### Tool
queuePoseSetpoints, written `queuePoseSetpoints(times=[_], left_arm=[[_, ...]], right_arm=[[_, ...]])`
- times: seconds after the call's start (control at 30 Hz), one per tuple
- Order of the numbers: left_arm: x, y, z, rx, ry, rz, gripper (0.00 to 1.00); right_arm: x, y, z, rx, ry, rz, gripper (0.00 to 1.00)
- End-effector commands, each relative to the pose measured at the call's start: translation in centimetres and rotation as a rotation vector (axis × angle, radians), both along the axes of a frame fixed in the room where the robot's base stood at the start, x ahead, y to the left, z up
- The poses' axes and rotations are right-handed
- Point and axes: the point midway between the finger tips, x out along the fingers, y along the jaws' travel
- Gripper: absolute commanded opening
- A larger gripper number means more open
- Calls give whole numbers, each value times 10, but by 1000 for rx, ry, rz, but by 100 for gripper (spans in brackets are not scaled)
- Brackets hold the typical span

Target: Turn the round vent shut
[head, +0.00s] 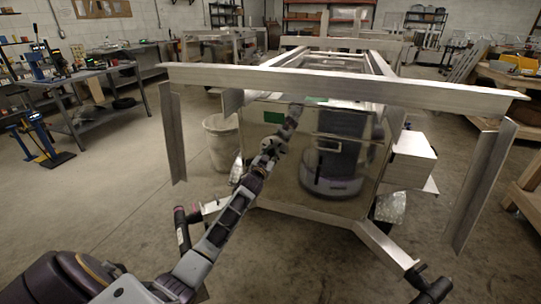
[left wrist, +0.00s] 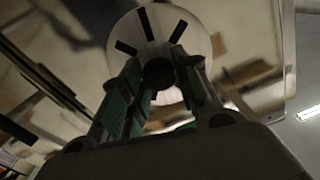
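The round vent (left wrist: 148,30) is a pale disc with dark radial slots and a dark central knob (left wrist: 158,74). In the head view the vent (head: 274,145) is on the shiny front panel of the trailer, partly covered by my gripper. My left gripper (head: 268,155) reaches up to it from below. In the left wrist view its two green-padded fingers (left wrist: 162,82) lie on either side of the knob, close against it. The lower part of the disc is hidden behind the fingers. Three dark slots show at the top. My right gripper is not in view.
The aluminium trailer frame (head: 340,82) has a wide crossbar above my left arm and a hanging post (head: 172,133) at left. A white box (head: 412,160) is right of the panel. A grey bin (head: 221,140) stands behind at left.

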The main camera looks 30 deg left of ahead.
Motion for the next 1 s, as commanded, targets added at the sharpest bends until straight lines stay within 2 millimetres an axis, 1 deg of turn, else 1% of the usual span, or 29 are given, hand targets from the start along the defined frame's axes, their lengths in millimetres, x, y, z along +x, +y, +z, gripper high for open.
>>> queuePoseSetpoints(times=[0.03, 0.1, 0.4, 0.57, 0.77, 1.0], left_arm=[[0, 0, 0, 0, 0, 0, 13], [0, 0, 0, 0, 0, 0, 7], [0, 0, 0, 25, 6, -1, 7], [0, -1, 0, 76, 18, -1, 7], [0, -1, 1, 182, 45, -1, 7], [0, -1, 0, 368, 90, -1, 7]], right_arm=[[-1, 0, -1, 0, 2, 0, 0], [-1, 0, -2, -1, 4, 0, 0], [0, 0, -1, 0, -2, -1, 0], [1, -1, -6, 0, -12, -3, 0], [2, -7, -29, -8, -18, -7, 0], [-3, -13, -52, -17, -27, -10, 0]])
